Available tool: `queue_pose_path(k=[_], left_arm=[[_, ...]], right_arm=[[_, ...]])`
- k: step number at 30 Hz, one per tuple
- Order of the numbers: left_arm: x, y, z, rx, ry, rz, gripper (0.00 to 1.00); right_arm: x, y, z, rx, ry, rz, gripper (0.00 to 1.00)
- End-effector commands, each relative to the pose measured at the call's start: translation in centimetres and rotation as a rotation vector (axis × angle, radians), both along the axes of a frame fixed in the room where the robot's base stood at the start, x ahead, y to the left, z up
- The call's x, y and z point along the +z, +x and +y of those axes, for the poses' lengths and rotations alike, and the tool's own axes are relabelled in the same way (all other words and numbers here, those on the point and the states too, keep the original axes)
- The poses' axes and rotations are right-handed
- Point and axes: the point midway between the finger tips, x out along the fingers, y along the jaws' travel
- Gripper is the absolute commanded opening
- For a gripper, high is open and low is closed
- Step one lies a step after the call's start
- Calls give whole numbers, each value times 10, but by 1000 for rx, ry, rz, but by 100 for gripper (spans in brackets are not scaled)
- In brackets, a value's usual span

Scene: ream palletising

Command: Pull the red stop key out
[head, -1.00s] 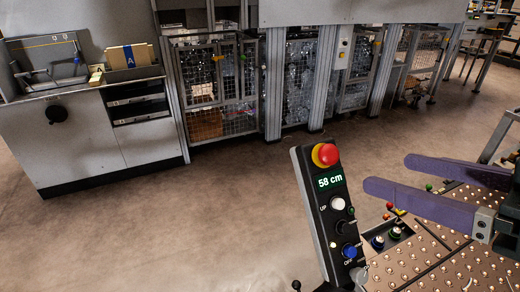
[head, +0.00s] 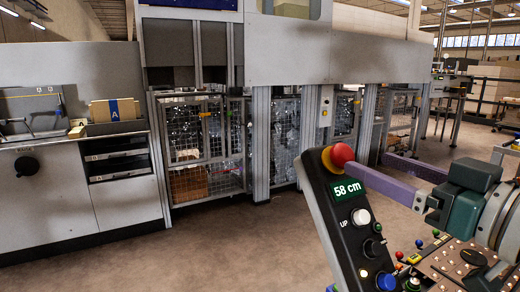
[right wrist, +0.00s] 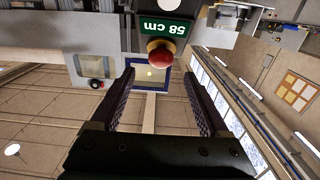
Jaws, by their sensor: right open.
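The red stop key (head: 341,154) is a round red knob on a yellow collar at the top of a tilted black control panel (head: 352,225). The panel's green display (head: 347,189) reads 58 cm. My right gripper (head: 368,165) has purple fingers and is open, its tips close to the right of the key. In the right wrist view the red key (right wrist: 160,56) appears between and just beyond the two open fingertips (right wrist: 160,75). No grip on it shows. My left gripper is not in view.
Below the display are a white UP button (head: 361,217), a black knob and a blue button (head: 386,281). A perforated deck with small coloured knobs (head: 440,262) lies at lower right. Grey machines with mesh guards (head: 205,150) stand behind. Open floor lies between.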

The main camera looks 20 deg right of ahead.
Motion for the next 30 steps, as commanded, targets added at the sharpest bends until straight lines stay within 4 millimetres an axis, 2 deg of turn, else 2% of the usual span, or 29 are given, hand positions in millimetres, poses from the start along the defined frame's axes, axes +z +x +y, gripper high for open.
queue_pose_path(k=[3, 9, 15, 22, 23, 30], left_arm=[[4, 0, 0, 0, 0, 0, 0], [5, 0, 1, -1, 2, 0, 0], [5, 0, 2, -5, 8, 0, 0], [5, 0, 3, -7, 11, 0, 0], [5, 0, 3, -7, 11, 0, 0], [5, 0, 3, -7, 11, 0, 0]], right_arm=[[2, 20, 1, -1, 3, -4, 79], [0, 45, 4, 0, 0, -1, 79], [0, 54, 5, 2, 0, 1, 79], [0, 54, 5, 2, -1, 2, 79], [0, 54, 5, 2, -1, 2, 78], [0, 54, 5, 2, -1, 2, 50]])
